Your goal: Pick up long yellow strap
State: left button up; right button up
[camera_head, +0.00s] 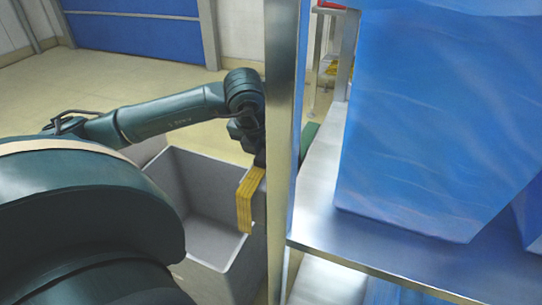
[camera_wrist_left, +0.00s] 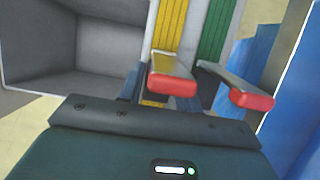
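The long yellow strap (camera_head: 245,198) hangs over the wall of the grey bin in the head view. In the left wrist view the yellow strap (camera_wrist_left: 171,28) runs up behind one finger, with a bit showing below it. A green strap (camera_wrist_left: 214,30) lies beside it, behind the gap between the fingers; it also shows past the post in the head view (camera_head: 309,136). My left gripper (camera_wrist_left: 211,92) is open, its red-tipped fingers apart, with nothing clearly held. In the head view its fingers are hidden behind the post. My right gripper is not in view.
The grey bin (camera_head: 185,240) stands open below my left arm. A metal post (camera_head: 279,150) stands close beside the gripper. A metal shelf (camera_head: 390,258) holds a large blue wrapped block (camera_head: 430,120) at the right. Floor at the back left is clear.

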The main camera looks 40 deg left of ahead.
pick_arm(q)
jog(key=c, duration=0.6)
